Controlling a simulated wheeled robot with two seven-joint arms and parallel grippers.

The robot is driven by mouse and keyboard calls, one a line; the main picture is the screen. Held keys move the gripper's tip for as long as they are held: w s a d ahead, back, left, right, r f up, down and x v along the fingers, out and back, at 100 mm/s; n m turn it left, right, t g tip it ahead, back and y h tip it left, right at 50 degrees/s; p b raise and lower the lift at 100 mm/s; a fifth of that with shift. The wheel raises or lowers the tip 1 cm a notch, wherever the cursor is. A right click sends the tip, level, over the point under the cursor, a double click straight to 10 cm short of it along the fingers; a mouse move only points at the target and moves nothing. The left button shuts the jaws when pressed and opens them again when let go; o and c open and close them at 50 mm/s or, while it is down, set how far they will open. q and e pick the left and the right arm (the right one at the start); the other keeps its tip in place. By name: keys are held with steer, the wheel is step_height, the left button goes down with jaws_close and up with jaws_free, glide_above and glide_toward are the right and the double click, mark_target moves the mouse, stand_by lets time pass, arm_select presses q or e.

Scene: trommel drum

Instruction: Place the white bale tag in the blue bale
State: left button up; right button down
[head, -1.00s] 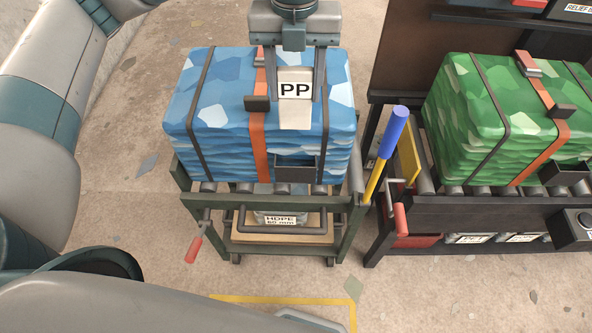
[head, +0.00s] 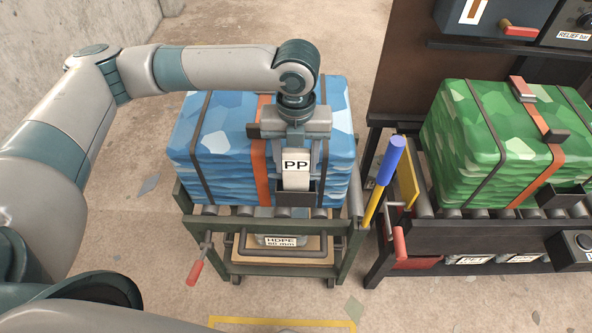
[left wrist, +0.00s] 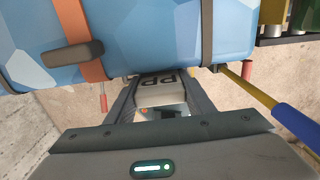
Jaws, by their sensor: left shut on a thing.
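The white bale tag (head: 296,168), marked PP, is held upright between the fingers of my left gripper (head: 298,176), which is shut on it. It also shows in the left wrist view (left wrist: 157,92). The blue bale (head: 216,140), with dark straps and an orange band, rests on a cart. A dark open pocket (head: 295,198) is at the bale's front face. The tag's lower end is at the pocket's mouth in the head view; I cannot tell how far inside it is. My right gripper is not in view.
The green cart (head: 342,245) has rollers and a red-handled crank (head: 195,272). A blue-and-yellow lever (head: 385,175) stands close to the right of the bale. A green bale (head: 455,135) rests on a dark stand at the right.

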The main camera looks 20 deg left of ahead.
mark_target(296, 169)
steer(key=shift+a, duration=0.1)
arm_select(q)
steer(key=shift+f, duration=0.45)
steer(key=shift+f+p, duration=0.4)
steer(key=shift+f, duration=1.4)
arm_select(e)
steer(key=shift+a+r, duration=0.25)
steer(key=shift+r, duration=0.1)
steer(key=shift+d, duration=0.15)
arm_select(q)
steer(key=o, duration=1.1)
steer(key=shift+f, duration=0.1)
steer(key=shift+c, duration=0.2)
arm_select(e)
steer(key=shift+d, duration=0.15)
